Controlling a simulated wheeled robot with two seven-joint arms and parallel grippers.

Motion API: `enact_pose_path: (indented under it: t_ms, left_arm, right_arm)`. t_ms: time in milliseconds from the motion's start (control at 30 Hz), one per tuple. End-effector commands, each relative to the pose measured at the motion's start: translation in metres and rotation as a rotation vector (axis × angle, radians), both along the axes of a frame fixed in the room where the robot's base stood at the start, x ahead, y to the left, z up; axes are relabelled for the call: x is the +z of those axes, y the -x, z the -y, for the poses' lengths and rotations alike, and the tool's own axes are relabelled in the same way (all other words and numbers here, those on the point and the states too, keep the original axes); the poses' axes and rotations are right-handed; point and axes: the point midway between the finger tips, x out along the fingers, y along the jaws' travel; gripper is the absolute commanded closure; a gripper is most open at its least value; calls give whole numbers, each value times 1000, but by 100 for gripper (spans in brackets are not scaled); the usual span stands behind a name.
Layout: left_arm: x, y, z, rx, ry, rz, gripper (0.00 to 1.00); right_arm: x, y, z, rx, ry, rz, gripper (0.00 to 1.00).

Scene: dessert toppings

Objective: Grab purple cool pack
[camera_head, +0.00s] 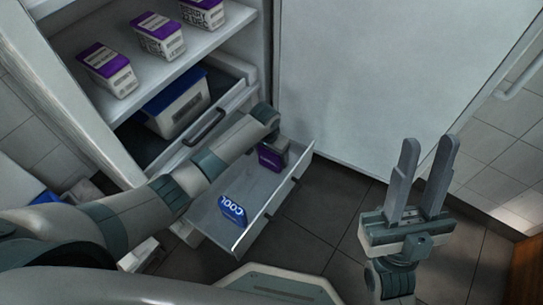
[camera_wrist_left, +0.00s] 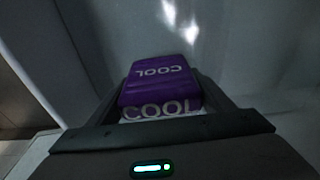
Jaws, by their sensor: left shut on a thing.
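The purple cool pack (camera_head: 270,157) is at the far end of the open lower drawer (camera_head: 205,205) in the head view. It also shows in the left wrist view (camera_wrist_left: 160,84), with "COOL" lettering, between the fingers of my left gripper (camera_wrist_left: 165,100). My left gripper reaches down into the drawer and is shut on the purple cool pack. Its fingers are mostly hidden behind my arm in the head view. My right gripper (camera_head: 424,180) is open and empty, fingers pointing up, to the right of the drawer.
A blue cool pack (camera_head: 232,211) lies in the near part of the drawer. The open fridge door (camera_head: 370,80) stands behind. Dark floor is free at right.

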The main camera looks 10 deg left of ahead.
Motion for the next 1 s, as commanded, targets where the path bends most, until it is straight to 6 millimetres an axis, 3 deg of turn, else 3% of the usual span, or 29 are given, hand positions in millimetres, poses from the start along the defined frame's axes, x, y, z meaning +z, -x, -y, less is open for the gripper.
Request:
enact_pose_path:
  t_ms: [500,700,1000]
  left_arm:
    - [81,-1,1,0,2,3,59]
    - [91,-1,1,0,2,3,59]
    - [92,-1,1,0,2,2,59]
  right_arm:
    - [-61,-11,-40,65,99,-422,69]
    - [-73,-9,-46,77,114,-480,69]
    - [-74,-9,-46,77,115,-483,69]
